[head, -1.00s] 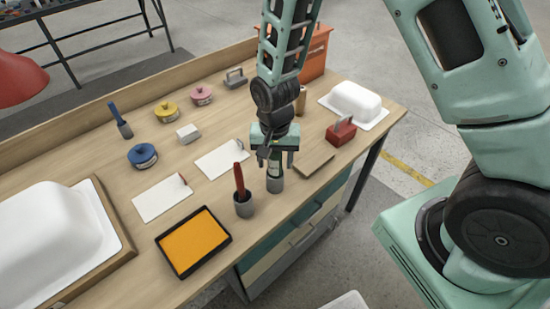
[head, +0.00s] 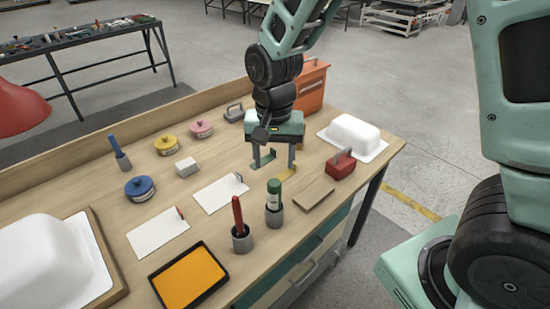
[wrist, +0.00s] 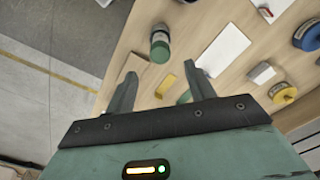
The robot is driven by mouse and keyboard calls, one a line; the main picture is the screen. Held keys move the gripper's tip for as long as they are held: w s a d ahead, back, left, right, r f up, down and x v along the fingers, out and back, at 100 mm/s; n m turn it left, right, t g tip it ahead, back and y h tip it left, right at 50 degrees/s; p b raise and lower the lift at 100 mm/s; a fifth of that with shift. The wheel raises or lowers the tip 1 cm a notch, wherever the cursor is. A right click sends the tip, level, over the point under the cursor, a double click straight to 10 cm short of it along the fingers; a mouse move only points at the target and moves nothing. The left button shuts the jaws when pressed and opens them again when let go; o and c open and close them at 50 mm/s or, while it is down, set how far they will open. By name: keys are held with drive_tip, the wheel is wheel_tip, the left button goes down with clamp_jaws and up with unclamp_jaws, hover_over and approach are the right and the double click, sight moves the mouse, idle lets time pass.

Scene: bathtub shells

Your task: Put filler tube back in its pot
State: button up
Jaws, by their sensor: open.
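The filler tube (head: 274,190), with a green cap and a white label, stands upright in a grey pot (head: 274,217) near the table's front edge. The tube (wrist: 160,49) also shows in the wrist view beyond my fingertips. My gripper (head: 273,168) is open and empty above the table, behind the tube and apart from it. The tube's lower end is hidden inside the pot.
A red-handled tool stands in a second grey pot (head: 242,240) just left of the tube. An orange tray (head: 190,277), a wooden board (head: 314,193) and a red block (head: 340,166) lie around. White cards (head: 221,194) lie left of my gripper.

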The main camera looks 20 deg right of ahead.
drive_tip(key=s+a+r+n, duration=0.3)
drive_tip(key=s+n, duration=0.3)
drive_tip(key=s, duration=0.4)
drive_tip(key=s+a+r+n, duration=0.3)
drive_tip(key=s+n, duration=0.4)
drive_tip(key=s, duration=0.3)
drive_tip(key=shift+r+y, duration=0.3)
